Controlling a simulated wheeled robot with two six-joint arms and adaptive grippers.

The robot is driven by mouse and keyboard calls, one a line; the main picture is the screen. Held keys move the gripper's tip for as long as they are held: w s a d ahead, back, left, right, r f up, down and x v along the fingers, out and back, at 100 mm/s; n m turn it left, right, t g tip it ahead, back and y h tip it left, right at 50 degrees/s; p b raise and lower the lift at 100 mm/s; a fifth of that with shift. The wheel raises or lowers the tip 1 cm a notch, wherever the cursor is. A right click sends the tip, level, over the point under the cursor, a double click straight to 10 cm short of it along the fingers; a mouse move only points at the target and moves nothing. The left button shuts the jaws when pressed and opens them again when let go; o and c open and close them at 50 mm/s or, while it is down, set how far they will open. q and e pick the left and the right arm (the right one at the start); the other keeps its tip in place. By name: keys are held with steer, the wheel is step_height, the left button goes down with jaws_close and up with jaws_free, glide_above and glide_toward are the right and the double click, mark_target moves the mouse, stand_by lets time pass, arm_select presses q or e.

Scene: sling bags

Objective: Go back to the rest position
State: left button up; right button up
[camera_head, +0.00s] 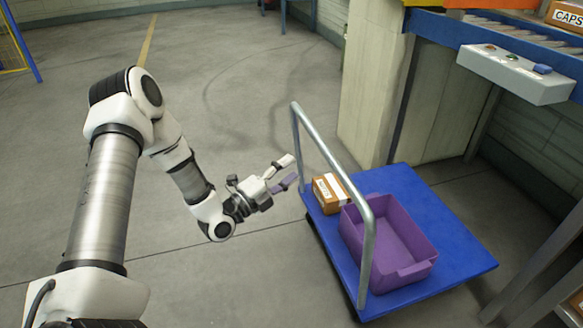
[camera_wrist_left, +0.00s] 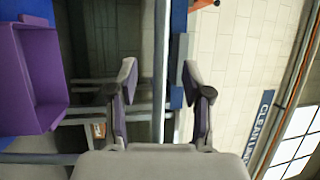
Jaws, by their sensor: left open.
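My left gripper (camera_head: 291,170) is open with nothing between its fingers. It is held out at the left side of the blue cart, close to the cart's metal handle and apart from the goods on it. In the left wrist view its two fingers (camera_wrist_left: 158,72) stand spread with a clear gap. My left arm comes in from the left and is bent, with its elbow high. My right gripper is not in view.
A blue platform cart (camera_head: 455,240) with an upright metal handle (camera_head: 325,152) carries a small cardboard box (camera_head: 327,199) and an empty purple bin (camera_head: 408,273). A conveyor with a grey control box (camera_head: 515,75) stands at right. The floor at left is clear.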

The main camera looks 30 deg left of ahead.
arm_select(q)
steer(key=s+d+f+n+g, duration=0.1)
steer(key=s+d+f+g, duration=0.3)
steer(key=d+f, duration=0.45)
steer(key=s+d+f+g, duration=0.45)
steer(key=d+f, duration=0.25)
steer(key=f, duration=0.2)
steer(key=s+a+f+n+g+y, duration=0.25)
steer(key=s+f+n+g, duration=0.25)
steer(key=s+n, duration=0.5)
steer(key=s+a+f+n+g+y, duration=0.1)
steer(key=s+f+n+g+y, duration=0.25)
steer(key=s+n+g, duration=0.6)
step_height(320, 180, up, 32)
steer(key=s+t+p, duration=0.2)
steer(key=t+p, duration=0.1)
steer(key=p, duration=2.9)
steer(key=shift+s+a+f+t+h, duration=0.2)
steer(key=shift+f+t+h, duration=0.1)
steer(key=shift+h, duration=0.1)
steer(key=shift+r, duration=0.1)
